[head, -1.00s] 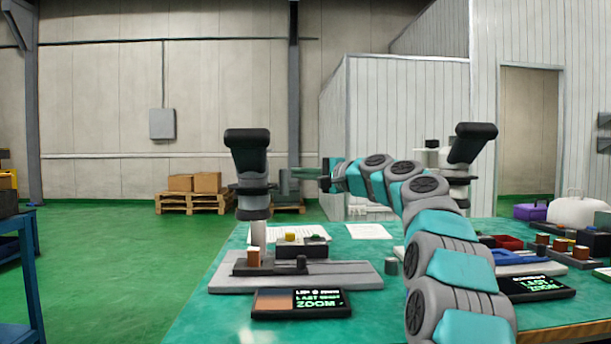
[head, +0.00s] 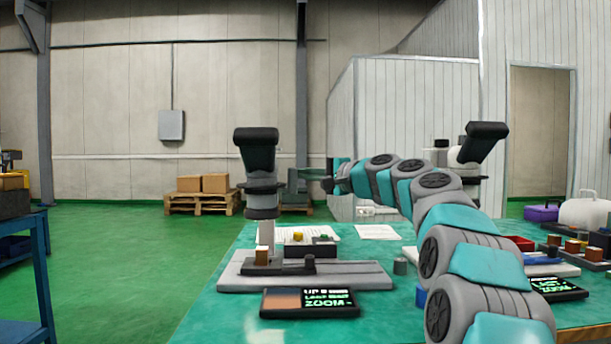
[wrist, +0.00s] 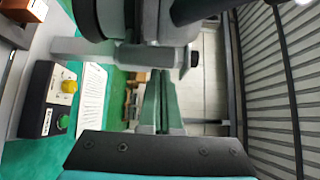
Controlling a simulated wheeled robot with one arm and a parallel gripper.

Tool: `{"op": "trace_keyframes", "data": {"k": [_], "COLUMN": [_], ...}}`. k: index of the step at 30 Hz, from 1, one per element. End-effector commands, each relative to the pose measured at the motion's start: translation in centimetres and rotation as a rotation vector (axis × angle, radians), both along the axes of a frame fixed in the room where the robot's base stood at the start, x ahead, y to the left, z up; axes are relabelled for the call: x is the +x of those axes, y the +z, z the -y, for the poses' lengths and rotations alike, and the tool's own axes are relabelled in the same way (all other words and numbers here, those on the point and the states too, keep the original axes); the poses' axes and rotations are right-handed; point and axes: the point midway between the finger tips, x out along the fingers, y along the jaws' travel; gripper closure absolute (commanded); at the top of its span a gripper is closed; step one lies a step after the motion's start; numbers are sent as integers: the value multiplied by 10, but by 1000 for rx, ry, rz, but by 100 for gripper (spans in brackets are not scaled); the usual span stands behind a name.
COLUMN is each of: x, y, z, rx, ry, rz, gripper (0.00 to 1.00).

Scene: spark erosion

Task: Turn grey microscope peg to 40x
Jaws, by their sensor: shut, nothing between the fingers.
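The grey microscope (head: 262,205), with a black eyepiece head, stands at the left of the green table. My gripper (head: 316,173) is shut and empty, just right of the microscope. Its green fingertips (wrist: 158,84) point at the bar; contact is unclear. The zoom scale is not readable.
A button box (head: 309,247) with yellow and green buttons sits behind the grey microscope's base. Paper sheets (head: 377,232) lie behind.

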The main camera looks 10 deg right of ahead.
Motion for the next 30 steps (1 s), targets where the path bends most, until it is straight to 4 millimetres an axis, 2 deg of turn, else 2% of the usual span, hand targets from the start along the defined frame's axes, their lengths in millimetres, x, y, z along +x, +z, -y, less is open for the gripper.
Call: {"op": "trace_keyframes", "data": {"k": [18, 30], "x": [-26, -27], "y": [1, 1], "z": [-14, -12], "rx": [-1, -2], "ry": [-236, -260], "rz": [0, 2], "gripper": [100, 100]}}
